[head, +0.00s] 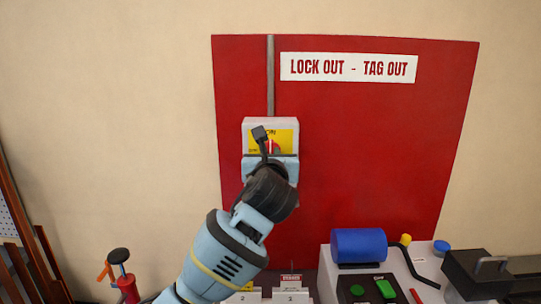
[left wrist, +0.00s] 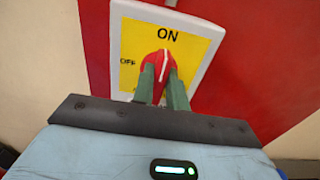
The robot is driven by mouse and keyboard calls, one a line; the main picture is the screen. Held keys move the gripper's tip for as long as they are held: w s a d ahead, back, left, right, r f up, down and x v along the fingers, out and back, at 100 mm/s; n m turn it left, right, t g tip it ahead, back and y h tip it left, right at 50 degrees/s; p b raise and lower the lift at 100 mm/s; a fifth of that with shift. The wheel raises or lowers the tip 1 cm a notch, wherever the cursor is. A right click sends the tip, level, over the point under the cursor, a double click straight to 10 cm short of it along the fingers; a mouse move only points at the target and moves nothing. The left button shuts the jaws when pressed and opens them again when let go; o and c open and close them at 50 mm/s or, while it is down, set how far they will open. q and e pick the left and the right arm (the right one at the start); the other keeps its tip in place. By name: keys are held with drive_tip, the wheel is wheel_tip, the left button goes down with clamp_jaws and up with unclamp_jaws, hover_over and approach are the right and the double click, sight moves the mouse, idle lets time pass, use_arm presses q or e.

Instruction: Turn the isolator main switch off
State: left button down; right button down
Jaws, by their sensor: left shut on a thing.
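The isolator main switch is a pale grey box with a yellow face (head: 286,136) on the red wall panel. In the left wrist view its yellow face (left wrist: 198,45) reads ON at the top and OFF at the left. Its red knob (left wrist: 161,63) has a white pointer line that points up, close to ON. My left gripper (left wrist: 161,82) has one green finger on each side of the knob and is shut on it. In the head view my left gripper (head: 269,150) covers the lower part of the switch and most of the knob. My right gripper is not in view.
A grey conduit (head: 270,75) runs up from the switch. A LOCK OUT - TAG OUT sign (head: 348,68) is at the upper right. Below right stands a machine with a blue cylinder (head: 358,246) and a green button (head: 386,289). The panel right of the switch is clear.

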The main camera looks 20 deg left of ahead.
use_arm(q)
drive_tip(key=shift+n, duration=0.3)
drive_tip(key=shift+s+a+f+n, duration=0.1)
drive_tip(key=shift+f+n, duration=0.05)
drive_tip(key=shift+n, duration=2.7)
drive_tip(key=shift+w+a+f+n, duration=0.1)
drive_tip(key=shift+n, duration=2.8)
drive_tip(key=shift+s+a+f+n, duration=0.1)
drive_tip(key=shift+f+n, duration=0.05)
drive_tip(key=shift+n, duration=2.7)
drive_tip(key=c, duration=1.4)
unclamp_jaws()
